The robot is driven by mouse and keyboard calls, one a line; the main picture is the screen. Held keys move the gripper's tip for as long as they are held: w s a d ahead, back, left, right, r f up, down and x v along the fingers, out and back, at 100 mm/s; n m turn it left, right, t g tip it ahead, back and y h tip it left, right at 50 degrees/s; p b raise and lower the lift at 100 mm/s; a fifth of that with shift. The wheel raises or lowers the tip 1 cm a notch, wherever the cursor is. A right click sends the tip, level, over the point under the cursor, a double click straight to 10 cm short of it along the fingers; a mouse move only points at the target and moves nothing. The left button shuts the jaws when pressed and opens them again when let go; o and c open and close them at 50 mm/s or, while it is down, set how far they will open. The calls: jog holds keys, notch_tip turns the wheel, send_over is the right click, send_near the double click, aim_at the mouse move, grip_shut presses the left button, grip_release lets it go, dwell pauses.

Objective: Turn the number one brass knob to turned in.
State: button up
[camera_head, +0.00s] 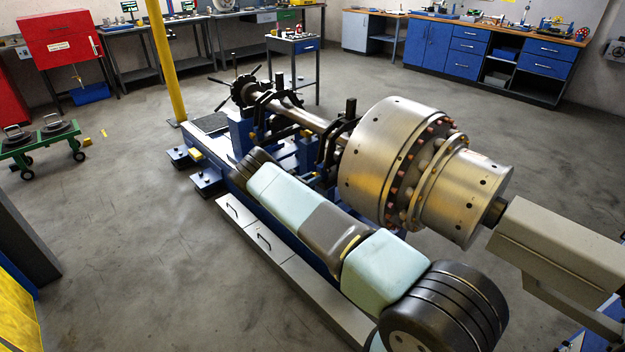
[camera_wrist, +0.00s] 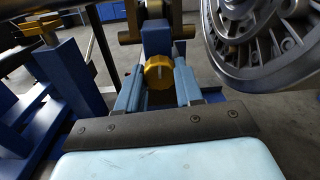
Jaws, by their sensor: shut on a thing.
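A ridged brass knob (camera_wrist: 159,73) is in the middle of the wrist view, low on a blue post below brass-coloured rollers. I cannot read a number on it. My gripper (camera_wrist: 158,84) is shut on this knob, with a light blue finger on its left and right sides. A dark mark shows on the knob's face, but how far it is turned in I cannot tell. In the head view my arm covers the knob and the gripper.
A second brass knob (camera_wrist: 38,27) is at the upper left of the wrist view. The large metal rotor (camera_head: 385,160) lies just right of my arm. The blue machine bed (camera_head: 235,180) runs beneath. Open floor (camera_head: 130,240) lies to the left.

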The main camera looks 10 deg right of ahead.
jog(key=c, duration=0.3)
jog(key=shift+a+r+n+t, duration=0.1)
jog(key=shift+n+t, duration=0.3)
jog(key=shift+n, duration=9)
jog(key=o, duration=1)
